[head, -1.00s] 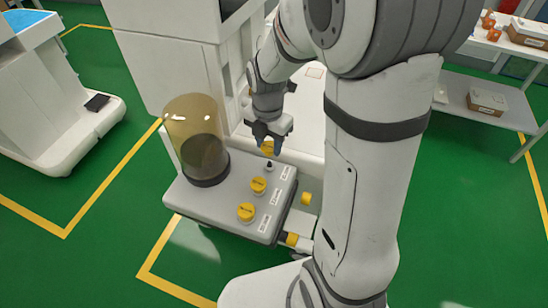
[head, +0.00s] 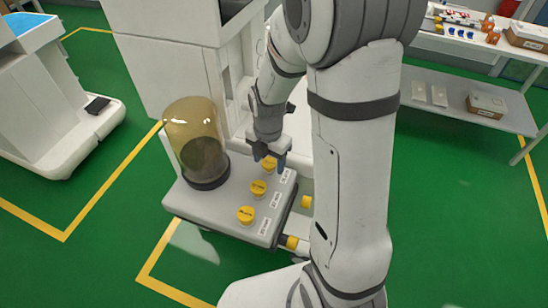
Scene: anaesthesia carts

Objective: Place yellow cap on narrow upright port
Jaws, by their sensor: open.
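A yellow cap (head: 269,165) sits on the rearmost port of the grey platform (head: 232,217); the narrow upright port beneath it is hidden. My gripper (head: 270,157) is open right at this cap, with a finger to either side. I cannot tell whether the fingers still touch it. Two more yellow caps sit upright on the platform, one in the middle (head: 259,187) and one at the front (head: 246,214).
An amber transparent cylinder (head: 194,137) stands left of the caps. Yellow-ended side fittings (head: 306,202) (head: 292,242) stick out at the platform's right. The white cart body (head: 165,70) rises behind. A shelf table (head: 455,105) stands at the far right.

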